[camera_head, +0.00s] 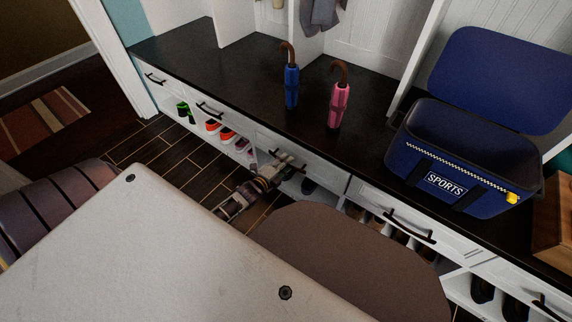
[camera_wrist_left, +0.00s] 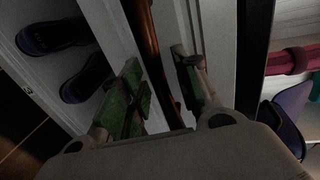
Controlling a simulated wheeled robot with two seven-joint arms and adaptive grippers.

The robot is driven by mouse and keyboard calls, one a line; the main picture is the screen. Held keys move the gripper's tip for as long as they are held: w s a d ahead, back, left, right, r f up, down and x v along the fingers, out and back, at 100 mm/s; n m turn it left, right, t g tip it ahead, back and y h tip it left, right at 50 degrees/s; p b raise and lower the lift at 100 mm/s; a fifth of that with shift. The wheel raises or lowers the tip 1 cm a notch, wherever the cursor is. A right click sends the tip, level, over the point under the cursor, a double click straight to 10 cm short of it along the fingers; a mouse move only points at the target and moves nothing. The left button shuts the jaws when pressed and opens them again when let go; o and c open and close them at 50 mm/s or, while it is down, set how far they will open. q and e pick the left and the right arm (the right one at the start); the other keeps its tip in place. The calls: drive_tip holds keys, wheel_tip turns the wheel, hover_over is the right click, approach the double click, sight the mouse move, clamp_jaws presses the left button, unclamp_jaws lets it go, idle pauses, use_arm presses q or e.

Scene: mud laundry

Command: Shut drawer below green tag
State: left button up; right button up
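A row of white drawers runs under the black bench top. My left gripper (camera_head: 284,163) is at the front of the middle drawer (camera_head: 325,172), by its dark handle. In the left wrist view my left gripper (camera_wrist_left: 160,92) has its green-padded fingers apart, with a brown handle bar (camera_wrist_left: 148,40) passing between them. I cannot tell whether the pads touch the bar. How far this drawer stands out is unclear. I see no green tag on any drawer. My right gripper is not in view.
A blue umbrella (camera_head: 291,86), a pink umbrella (camera_head: 339,104) and an open blue sports bag (camera_head: 455,160) stand on the bench top (camera_head: 230,75). Cubbies with shoes (camera_head: 212,127) lie below the drawers.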

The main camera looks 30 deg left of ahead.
use_arm(q)
drive_tip(key=shift+w+f, duration=0.1)
drive_tip(key=shift+w, duration=0.3)
clamp_jaws()
